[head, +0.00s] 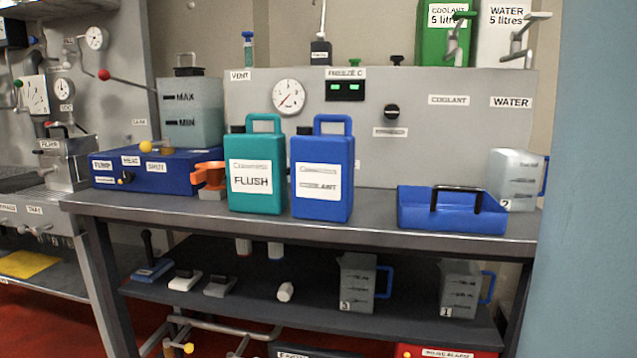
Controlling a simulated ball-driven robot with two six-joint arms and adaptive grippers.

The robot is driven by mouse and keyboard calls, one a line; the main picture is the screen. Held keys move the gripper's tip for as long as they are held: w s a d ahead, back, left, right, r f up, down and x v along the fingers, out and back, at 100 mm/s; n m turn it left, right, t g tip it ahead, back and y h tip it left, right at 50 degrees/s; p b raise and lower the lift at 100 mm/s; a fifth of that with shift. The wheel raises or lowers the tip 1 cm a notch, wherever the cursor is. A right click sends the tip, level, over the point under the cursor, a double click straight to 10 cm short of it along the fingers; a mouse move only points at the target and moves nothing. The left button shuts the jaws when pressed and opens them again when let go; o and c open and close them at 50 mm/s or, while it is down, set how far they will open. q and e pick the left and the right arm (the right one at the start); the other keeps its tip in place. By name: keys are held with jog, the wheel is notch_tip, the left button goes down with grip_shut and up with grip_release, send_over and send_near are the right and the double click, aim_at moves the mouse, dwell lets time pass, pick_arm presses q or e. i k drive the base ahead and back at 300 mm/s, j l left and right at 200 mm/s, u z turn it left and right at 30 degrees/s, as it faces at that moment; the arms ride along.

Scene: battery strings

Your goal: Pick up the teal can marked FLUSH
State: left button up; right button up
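The teal can marked FLUSH (253,186) stands upright on the grey bench top, left of the middle in the head view. It has a white label on its front and a loop handle on top, and nothing covers its front. A similar blue can (322,180) with a white label stands close to its right. Neither of my grippers shows in the head view.
An orange funnel-like part (209,176) and a blue box unit (142,172) with a translucent tank (190,112) stand left of the teal can. A blue tray (415,210) and jug (515,178) are at the right. Bench top (370,224) is clear between blue can and tray.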

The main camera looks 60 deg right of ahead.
aim_at(256, 162)
jog(key=z, duration=1.65)
